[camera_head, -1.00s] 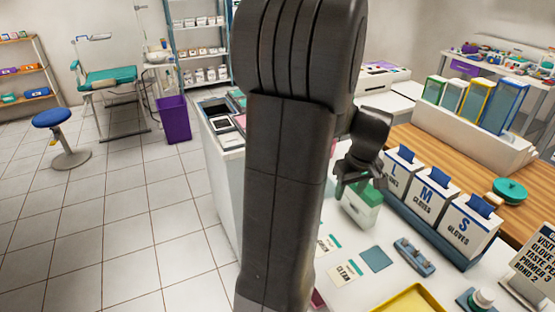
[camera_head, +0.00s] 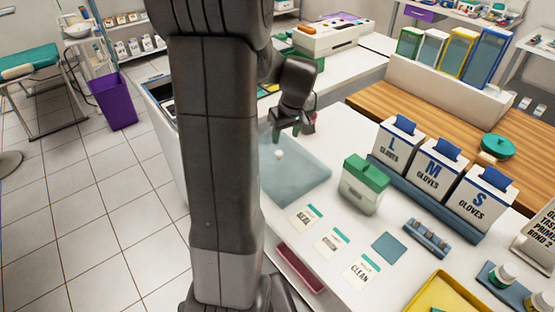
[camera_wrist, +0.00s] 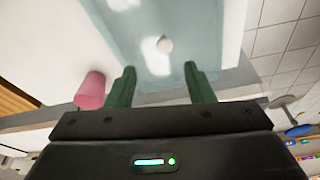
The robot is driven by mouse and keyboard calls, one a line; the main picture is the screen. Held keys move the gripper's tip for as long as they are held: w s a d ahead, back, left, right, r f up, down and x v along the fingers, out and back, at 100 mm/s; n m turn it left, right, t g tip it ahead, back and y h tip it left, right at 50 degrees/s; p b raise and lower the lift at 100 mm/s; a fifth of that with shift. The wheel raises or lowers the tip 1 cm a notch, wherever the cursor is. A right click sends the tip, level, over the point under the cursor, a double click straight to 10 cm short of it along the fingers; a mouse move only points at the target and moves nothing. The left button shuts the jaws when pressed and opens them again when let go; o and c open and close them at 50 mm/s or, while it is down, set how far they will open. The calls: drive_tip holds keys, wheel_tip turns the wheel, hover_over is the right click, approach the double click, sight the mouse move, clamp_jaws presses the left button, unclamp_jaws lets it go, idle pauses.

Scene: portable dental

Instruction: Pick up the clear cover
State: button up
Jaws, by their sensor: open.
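The clear cover (camera_head: 300,182) is a flat, bluish see-through panel on the white counter, with a small white round knob (camera_head: 279,154) on top. My arm hides its left part in the head view. In the wrist view the cover (camera_wrist: 205,20) lies beyond my fingers, and its knob (camera_wrist: 165,45) shows ahead of the gap between them. My gripper (camera_head: 286,136) points down near the cover's far edge, just behind the knob. Its two green fingers (camera_wrist: 160,72) are apart with nothing between them. The height above the cover is hard to judge.
A pink object (camera_wrist: 91,90) stands close beside my fingers. A green-lidded box (camera_head: 364,186) is right of the cover, with glove boxes (camera_head: 436,167) beyond. Cards (camera_head: 333,242), a dark red tray (camera_head: 300,268) and a yellow tray (camera_head: 437,298) lie nearer.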

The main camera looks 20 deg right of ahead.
sight(279, 153)
drive_tip(key=x, duration=0.2)
drive_tip(key=shift+w+f, duration=0.1)
drive_tip(key=shift+f, duration=0.3)
drive_tip(key=shift+a+p+x, duration=0.2)
drive_tip(key=shift+x, duration=1.1)
drive_tip(key=shift+a+p+x, duration=0.2)
drive_tip(key=shift+x, duration=1.1)
drive_tip(key=shift+r, duration=0.1)
clamp_jaws()
